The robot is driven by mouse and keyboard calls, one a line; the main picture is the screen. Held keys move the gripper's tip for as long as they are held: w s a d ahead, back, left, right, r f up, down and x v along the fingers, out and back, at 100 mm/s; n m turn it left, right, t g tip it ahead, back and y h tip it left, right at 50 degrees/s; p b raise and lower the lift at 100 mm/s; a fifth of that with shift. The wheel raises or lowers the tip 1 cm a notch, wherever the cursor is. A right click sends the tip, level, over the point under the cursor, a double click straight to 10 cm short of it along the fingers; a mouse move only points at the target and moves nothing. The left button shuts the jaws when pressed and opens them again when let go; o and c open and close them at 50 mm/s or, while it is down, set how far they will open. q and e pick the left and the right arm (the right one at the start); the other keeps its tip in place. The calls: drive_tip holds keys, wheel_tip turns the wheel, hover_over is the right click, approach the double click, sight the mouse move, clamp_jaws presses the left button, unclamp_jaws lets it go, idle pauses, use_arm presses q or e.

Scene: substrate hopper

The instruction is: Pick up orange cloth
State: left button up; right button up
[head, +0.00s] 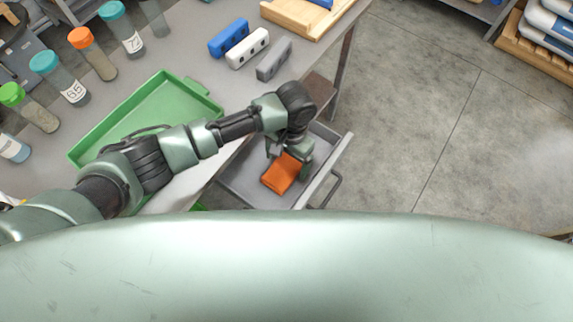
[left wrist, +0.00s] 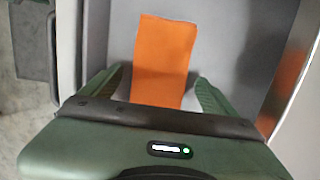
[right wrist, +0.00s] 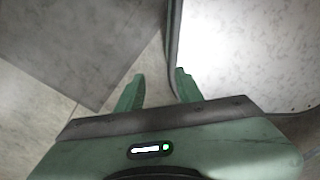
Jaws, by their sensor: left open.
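The orange cloth (head: 281,174) lies folded flat in an open grey drawer (head: 240,180) below the bench top. It also shows as an orange rectangle in the left wrist view (left wrist: 164,55). My left gripper (head: 289,152) reaches down into the drawer over the cloth. In the left wrist view, my left gripper's fingers (left wrist: 160,80) are open, one on each side of the cloth's near part, with nothing gripped. My right gripper (right wrist: 160,78) shows only in the right wrist view, with its fingers apart and nothing between them.
Blue (head: 229,37), white (head: 247,48) and grey (head: 274,59) blocks, and several lidded jars, are on the bench.

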use_arm(q)
drive_tip(key=shift+f, duration=0.25)
drive_tip(key=c, duration=1.3)
drive_tip(key=shift+c, duration=0.8)
use_arm(e)
drive_tip(key=shift+w+a, duration=0.15)
drive_tip(key=shift+w, duration=0.15)
use_arm(q)
drive_tip(key=shift+r, duration=0.15)
